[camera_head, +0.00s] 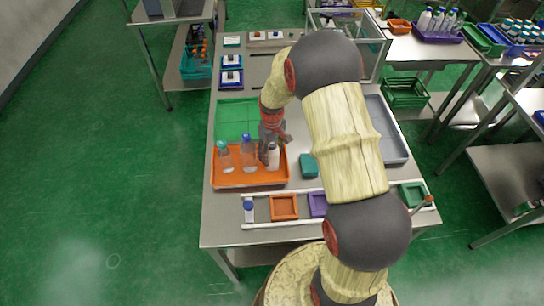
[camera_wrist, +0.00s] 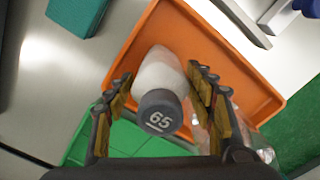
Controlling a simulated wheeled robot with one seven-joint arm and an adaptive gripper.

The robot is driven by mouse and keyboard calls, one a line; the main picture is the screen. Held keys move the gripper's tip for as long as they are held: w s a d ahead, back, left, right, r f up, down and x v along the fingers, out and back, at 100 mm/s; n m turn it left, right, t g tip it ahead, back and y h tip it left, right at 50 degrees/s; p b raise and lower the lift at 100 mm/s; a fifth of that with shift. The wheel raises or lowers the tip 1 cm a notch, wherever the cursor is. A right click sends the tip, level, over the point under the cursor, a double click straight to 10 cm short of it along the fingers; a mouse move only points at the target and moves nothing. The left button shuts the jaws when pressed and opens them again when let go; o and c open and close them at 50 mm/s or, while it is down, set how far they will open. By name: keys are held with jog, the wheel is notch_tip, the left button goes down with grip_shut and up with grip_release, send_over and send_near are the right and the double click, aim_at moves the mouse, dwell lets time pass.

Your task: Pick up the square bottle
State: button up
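A white bottle (camera_head: 273,158) with a grey cap marked 65 stands in the orange tray (camera_head: 232,183); it also shows in the wrist view (camera_wrist: 160,75). My gripper (camera_head: 270,145) is over the tray. In the wrist view my gripper (camera_wrist: 163,88) is open, with one finger on each side of this bottle and small gaps visible. Two clear bottles stand to its left, one with a teal cap (camera_head: 225,160) and one with a blue cap (camera_head: 248,158). I cannot tell from these frames which bottle is square.
A green tray (camera_head: 236,118) lies behind the orange one and a grey tray (camera_head: 392,142) to the right. A teal box (camera_head: 309,165) sits right of the orange tray. In front, a white rail holds a small blue-capped bottle (camera_head: 249,210) and an orange square holder (camera_head: 284,207).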

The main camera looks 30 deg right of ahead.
jog(key=c, duration=1)
jog(key=shift+r, duration=0.2)
